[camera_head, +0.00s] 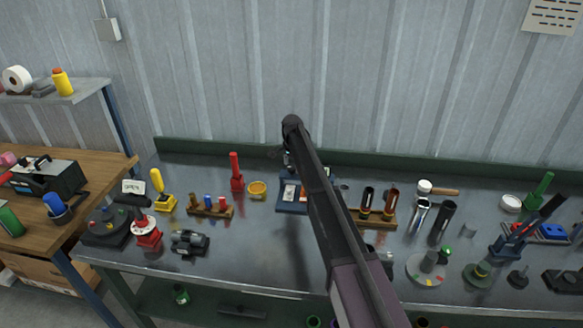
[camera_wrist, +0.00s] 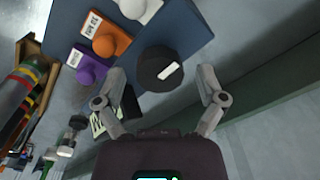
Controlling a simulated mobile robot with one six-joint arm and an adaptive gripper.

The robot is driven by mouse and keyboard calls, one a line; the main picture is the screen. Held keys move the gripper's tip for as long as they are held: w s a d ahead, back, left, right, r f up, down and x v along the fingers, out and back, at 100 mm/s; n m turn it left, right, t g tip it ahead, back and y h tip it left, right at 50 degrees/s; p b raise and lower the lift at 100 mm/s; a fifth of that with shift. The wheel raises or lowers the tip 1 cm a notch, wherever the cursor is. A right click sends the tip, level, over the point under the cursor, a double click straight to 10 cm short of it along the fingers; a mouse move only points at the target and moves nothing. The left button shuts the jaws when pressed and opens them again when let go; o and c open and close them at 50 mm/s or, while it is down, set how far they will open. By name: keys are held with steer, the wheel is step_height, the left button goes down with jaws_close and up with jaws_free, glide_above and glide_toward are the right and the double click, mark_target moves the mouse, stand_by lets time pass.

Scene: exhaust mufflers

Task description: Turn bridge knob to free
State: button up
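In the wrist view a round black knob (camera_wrist: 155,72) with a white pointer bar sits on a blue panel (camera_wrist: 185,30). The bar slants toward the upper right of the picture. I cannot read a label that names it the bridge knob. My gripper (camera_wrist: 162,72) is open, its fingers apart on either side of the black knob, with gaps visible. An orange knob (camera_wrist: 112,42), a purple knob (camera_wrist: 88,69) and a white knob (camera_wrist: 140,8) stand beside it.
The panel stands on a long grey bench (camera_head: 265,245) against a corrugated wall. A yellow ring (camera_head: 257,189) and a red upright tool (camera_head: 236,172) stand to its left. A wooden rack (camera_head: 378,220) with dark tubes is to its right. The bench in front is partly clear.

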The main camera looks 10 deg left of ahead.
steer(key=c, duration=0.9)
steer(key=shift+o, duration=0.2)
steer(key=shift+n, duration=0.3)
steer(key=n, duration=0.3)
steer(key=shift+n, duration=0.4)
steer(key=n, duration=0.4)
steer(key=shift+n, duration=0.3)
steer(key=n, duration=0.4)
steer(key=shift+n, duration=2.5)
